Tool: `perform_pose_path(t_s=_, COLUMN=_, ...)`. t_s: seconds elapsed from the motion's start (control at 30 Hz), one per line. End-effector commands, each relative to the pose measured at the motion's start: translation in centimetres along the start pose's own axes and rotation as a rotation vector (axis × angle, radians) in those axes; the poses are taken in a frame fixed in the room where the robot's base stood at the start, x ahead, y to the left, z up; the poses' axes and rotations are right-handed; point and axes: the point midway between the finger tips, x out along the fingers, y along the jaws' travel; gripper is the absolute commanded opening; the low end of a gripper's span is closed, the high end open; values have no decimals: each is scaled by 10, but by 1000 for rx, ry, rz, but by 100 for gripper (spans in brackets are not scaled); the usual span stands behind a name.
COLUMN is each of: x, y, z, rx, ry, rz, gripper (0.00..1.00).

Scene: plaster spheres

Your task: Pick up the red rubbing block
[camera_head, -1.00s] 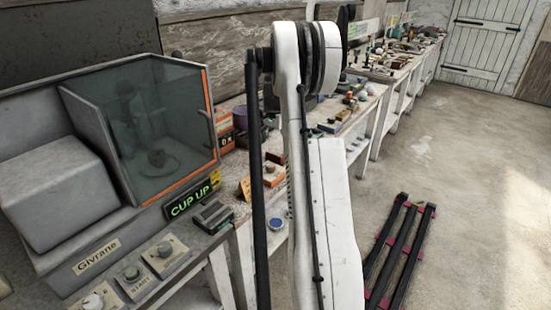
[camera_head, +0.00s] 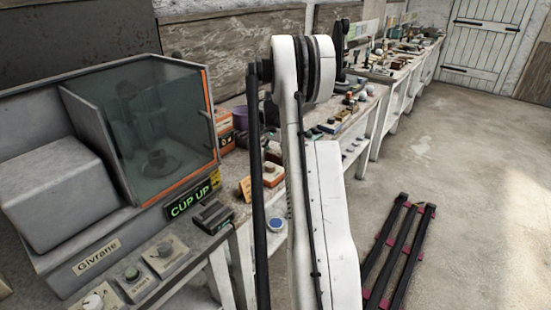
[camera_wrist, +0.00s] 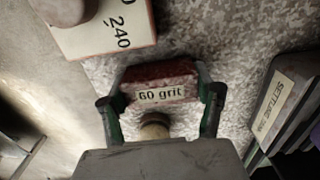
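The red rubbing block (camera_wrist: 160,80) is in the wrist view, with a pale label reading "60 grit" on its near side. A round tan knob (camera_wrist: 154,128) shows just below it, partly hidden by my gripper body. My gripper (camera_wrist: 163,92) has its two green-and-black fingers spread, one at the left end of the block and one at the right. The fingers stand very close to the block's ends; firm contact is not clear. The block appears low over the speckled bench top. In the head view my arm hides the gripper, and I cannot make out the red block.
A block marked "240" (camera_wrist: 108,30) lies close by at the upper left in the wrist view. A dark labelled box (camera_wrist: 290,100) stands at the right. In the head view, a glass-fronted machine (camera_head: 150,130) stands left, and the bench (camera_head: 367,122) behind my arm is cluttered.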

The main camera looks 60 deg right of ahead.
Motion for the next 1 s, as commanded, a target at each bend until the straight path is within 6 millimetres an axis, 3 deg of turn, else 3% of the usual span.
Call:
perform_pose_path(t_s=0.03, x=0, y=0, z=0, rx=0, ry=0, rz=0, gripper=54)
perform_pose_path(t_s=0.23, x=0, y=0, z=0, rx=0, ry=0, rz=0, gripper=27)
perform_pose_path(t_s=0.67, x=-11, y=0, z=0, rx=0, ry=0, rz=0, gripper=27)
perform_pose_path(t_s=0.87, x=-43, y=0, z=0, rx=0, ry=0, rz=0, gripper=27)
perform_pose_path(t_s=1.0, x=-60, y=-20, z=28, rx=-5, ry=0, rz=0, gripper=27)
